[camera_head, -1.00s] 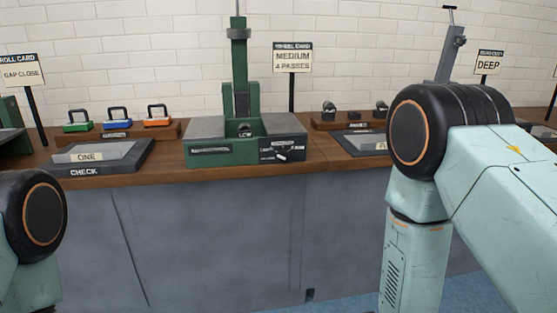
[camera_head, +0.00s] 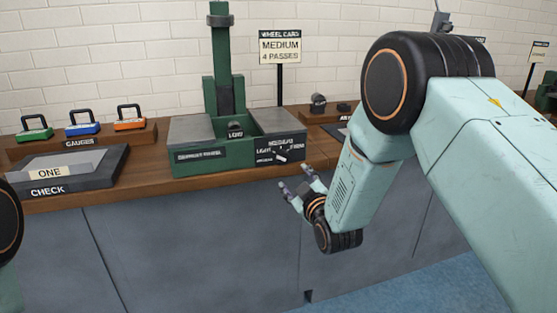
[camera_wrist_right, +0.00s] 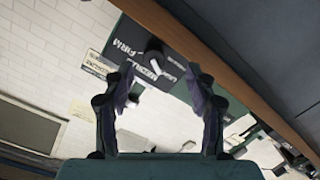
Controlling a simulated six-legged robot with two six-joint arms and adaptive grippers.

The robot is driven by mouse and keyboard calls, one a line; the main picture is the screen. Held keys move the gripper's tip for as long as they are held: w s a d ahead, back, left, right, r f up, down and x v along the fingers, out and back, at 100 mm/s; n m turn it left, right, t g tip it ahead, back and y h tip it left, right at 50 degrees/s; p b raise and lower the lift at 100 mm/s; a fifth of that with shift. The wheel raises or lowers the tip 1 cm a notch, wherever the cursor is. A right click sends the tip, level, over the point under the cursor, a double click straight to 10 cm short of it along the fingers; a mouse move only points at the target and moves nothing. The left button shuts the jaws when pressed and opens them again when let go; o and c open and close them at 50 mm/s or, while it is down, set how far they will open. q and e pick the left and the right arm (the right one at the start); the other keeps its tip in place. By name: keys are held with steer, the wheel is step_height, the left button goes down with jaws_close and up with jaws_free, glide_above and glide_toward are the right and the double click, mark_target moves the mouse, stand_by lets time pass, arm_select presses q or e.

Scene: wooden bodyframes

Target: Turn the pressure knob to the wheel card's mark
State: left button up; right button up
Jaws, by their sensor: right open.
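The wheel card (camera_head: 280,47) stands on a post behind the green machine (camera_head: 215,154) and reads MEDIUM, 4 PASSES. The pressure knob (camera_head: 281,155) is on the dark panel at the machine's front right, with LIGHT to its left and MEDIUM above. I cannot tell surely which mark it points at. My right gripper (camera_head: 297,179) is open and empty, just below and in front of the panel, apart from the knob. In the right wrist view the knob (camera_wrist_right: 154,49) shows beyond the spread fingers (camera_wrist_right: 161,75), and FIRM is readable on the panel. My left gripper is out of view.
Left of the machine are a CHECK block (camera_head: 75,187) and a gauge rack (camera_head: 80,143) with coloured gauges. The wooden bench edge (camera_head: 150,191) runs below the panel, close to my right gripper. My right arm hides the bench's right part.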

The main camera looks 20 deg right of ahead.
mark_target(284, 160)
steer(key=shift+n+t, duration=0.3)
steer(key=shift+n, duration=0.4)
steer(key=w, duration=0.2)
steer(key=w+r+b, duration=0.1)
steer(key=w, duration=0.2)
steer(key=shift+w+a+r+b, duration=0.15)
steer(key=shift+w+a+b, duration=0.15)
steer(key=shift+w+b, duration=0.1)
steer(key=shift+w+d+r+b, duration=0.15)
steer(key=shift+w+b, duration=0.15)
steer(key=shift+w, duration=0.9)
steer(key=shift+s, duration=0.1)
steer(key=shift+c, duration=0.4)
steer(key=c, duration=0.5)
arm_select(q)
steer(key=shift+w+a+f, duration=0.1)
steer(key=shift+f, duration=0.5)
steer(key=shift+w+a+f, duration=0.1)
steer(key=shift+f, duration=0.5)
arm_select(e)
steer(key=c, duration=0.6)
